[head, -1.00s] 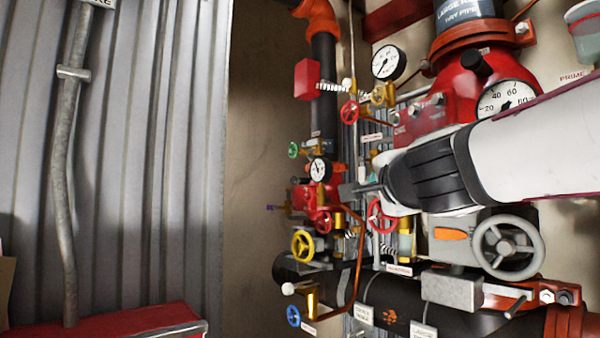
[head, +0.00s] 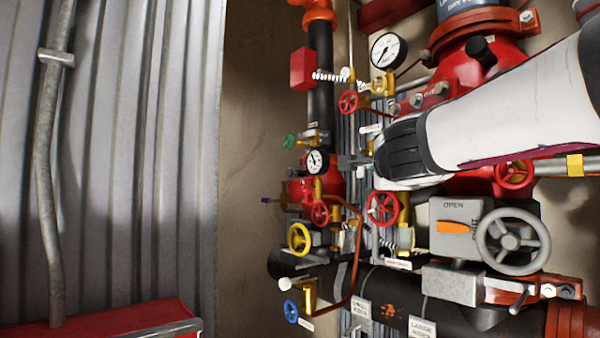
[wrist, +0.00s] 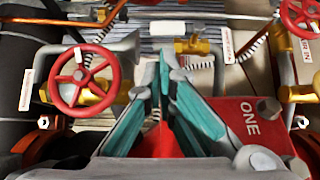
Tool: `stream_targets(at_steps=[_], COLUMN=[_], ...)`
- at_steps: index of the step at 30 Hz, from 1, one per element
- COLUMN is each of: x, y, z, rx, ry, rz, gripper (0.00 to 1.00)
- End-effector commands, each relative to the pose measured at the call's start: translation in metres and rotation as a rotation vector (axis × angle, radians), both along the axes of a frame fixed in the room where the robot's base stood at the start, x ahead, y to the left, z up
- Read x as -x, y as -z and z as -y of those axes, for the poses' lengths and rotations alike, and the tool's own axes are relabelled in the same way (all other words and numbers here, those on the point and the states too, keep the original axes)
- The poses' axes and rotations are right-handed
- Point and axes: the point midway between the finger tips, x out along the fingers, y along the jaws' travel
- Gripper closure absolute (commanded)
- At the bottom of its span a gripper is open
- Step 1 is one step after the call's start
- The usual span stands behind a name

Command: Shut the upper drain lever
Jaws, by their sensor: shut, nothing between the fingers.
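My gripper (head: 348,160) is shut and empty, in front of the valve cluster and just right of a small white gauge (head: 317,161). In the wrist view its teal-padded fingers (wrist: 164,62) come together at the tips. A brass valve (wrist: 192,46) lies just beyond the fingertips to the right there, with a tag and a coiled spring nearby. I cannot tell for sure which part is the upper drain lever; my gripper and arm hide some of the fittings. No contact with a fitting is clear.
Red handwheels (head: 382,208) and a yellow handwheel (head: 299,239) crowd the pipes below the gripper. A grey box with a large grey handwheel (head: 513,241) stands lower right. A red block (wrist: 250,125) marked ONE is close by the fingers. The left wall side is open.

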Motion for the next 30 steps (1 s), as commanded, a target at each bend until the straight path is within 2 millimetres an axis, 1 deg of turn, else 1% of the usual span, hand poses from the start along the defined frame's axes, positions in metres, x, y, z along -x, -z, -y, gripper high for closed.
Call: stream_targets(at_steps=[1,6,12,30], x=[-0.011,-0.036,-0.052,-0.055], y=[0.002,0.001,0.0,0.001], z=[0.002,0.006,0.009,0.008], rx=[0.0,0.0,0.001,0.001], ry=[0.001,0.002,0.001,0.0], rz=[-0.001,-0.001,0.0,0.0], gripper=[1.0,1.0,1.0,1.0])
